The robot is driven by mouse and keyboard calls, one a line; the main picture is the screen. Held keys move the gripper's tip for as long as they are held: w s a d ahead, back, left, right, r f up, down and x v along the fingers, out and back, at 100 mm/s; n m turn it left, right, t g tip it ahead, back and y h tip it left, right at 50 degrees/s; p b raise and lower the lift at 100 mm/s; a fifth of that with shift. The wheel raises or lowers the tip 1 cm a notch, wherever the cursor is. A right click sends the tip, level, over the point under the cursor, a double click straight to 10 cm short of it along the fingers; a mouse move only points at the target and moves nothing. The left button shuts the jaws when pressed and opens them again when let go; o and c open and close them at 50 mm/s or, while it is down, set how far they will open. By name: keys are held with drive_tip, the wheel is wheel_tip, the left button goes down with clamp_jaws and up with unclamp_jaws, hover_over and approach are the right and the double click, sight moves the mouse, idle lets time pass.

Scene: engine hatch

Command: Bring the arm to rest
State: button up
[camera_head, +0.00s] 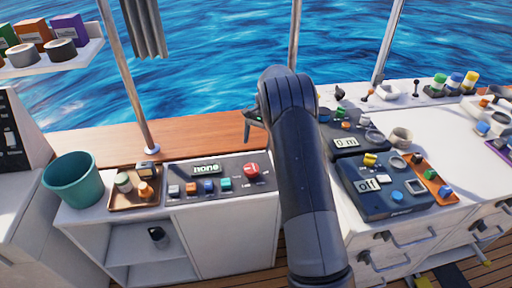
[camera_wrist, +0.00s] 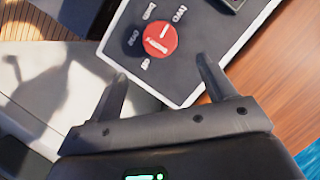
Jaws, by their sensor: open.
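My gripper (camera_wrist: 163,85) shows in the wrist view with its two fingers spread apart and nothing between them. It is above the edge of a dark control panel (camera_wrist: 185,75) with a red knob (camera_wrist: 160,40). In the head view my arm stretches over the worktop, and my gripper (camera_head: 247,122) is partly hidden behind it. The control panel (camera_head: 240,187) there has a "none" display, several coloured buttons and the red knob (camera_head: 251,169), below the gripper.
A teal bucket (camera_head: 73,180) and a brown tray (camera_head: 136,199) with small items stand left of the panel. Dark instrument boxes (camera_head: 385,187) and an orange tray (camera_head: 429,178) lie to the right. Window posts rise behind. A shelf (camera_head: 50,62) hangs at upper left.

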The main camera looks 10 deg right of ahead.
idle(0.4)
drive_tip(key=s+r+n+t+h, duration=0.1)
drive_tip(key=s+r+n+t, duration=0.1)
drive_tip(key=s+r, duration=0.8)
drive_tip(key=s+r+n+t, duration=0.2)
drive_tip(key=s+r, duration=0.6)
drive_tip(key=r, duration=0.4)
drive_tip(key=s+r+n+t+h, duration=0.1)
drive_tip(key=s+n+t, duration=0.3)
drive_tip(key=s, duration=1.8)
drive_tip(key=shift+s+t+h, duration=0.3)
drive_tip(key=shift+t+h, duration=0.2)
drive_tip(key=shift+c, duration=0.5)
